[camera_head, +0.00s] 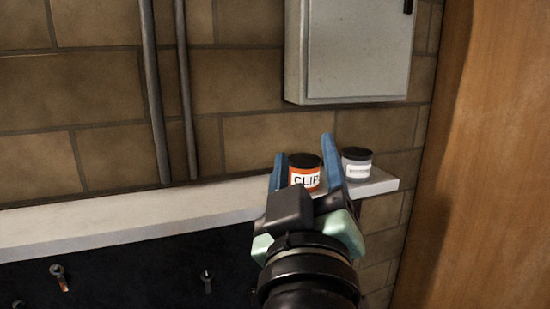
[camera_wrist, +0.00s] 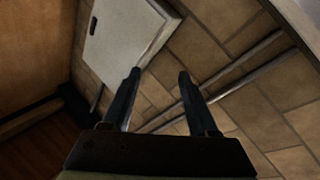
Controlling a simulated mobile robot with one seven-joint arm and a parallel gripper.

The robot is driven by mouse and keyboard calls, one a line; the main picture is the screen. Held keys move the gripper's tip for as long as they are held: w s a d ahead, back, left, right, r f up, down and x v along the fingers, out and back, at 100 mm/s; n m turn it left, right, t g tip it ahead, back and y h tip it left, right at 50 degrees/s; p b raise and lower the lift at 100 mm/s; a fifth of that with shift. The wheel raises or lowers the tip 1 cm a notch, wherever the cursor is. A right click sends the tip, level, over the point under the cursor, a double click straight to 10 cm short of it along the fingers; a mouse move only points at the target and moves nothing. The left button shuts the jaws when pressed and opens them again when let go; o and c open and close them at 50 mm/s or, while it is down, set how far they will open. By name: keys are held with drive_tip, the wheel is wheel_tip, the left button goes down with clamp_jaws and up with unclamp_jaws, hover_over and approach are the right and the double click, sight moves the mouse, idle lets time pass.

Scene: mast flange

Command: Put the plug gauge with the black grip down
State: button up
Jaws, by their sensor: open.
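My gripper (camera_head: 303,150) is open in front of the white shelf. Its two blue fingers stand apart, with nothing held between them. It also shows open and empty in the wrist view (camera_wrist: 158,76). On the dark panel below the shelf hangs a small piece with a dark lower part (camera_head: 207,281); it is too small to tell whether it is the plug gauge with the black grip. Another hanging piece with an orange-red lower part (camera_head: 60,278) is to its left. No plug gauge is seen in or beside my fingers.
An orange jar (camera_head: 304,177) with a black lid shows between my fingers, on the shelf (camera_head: 120,220). A grey cabinet (camera_head: 350,50) and two pipes (camera_head: 155,100) are on the brick wall. A wooden surface (camera_head: 490,160) bounds the right.

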drive_tip(key=s+a+r+m+t, duration=0.1)
drive_tip(key=s+r+m+t, duration=0.1)
drive_tip(key=s+r, duration=0.3)
drive_tip(key=s+a+r+m+t+y, duration=0.1)
drive_tip(key=s+a+r+m+t, duration=0.1)
drive_tip(key=r, duration=0.6)
drive_tip(key=s+m+t, duration=0.1)
drive_tip(key=s+t, duration=0.1)
drive_tip(key=s, duration=0.1)
drive_tip(key=shift+s+a+r, duration=0.15)
drive_tip(key=shift+a, duration=0.05)
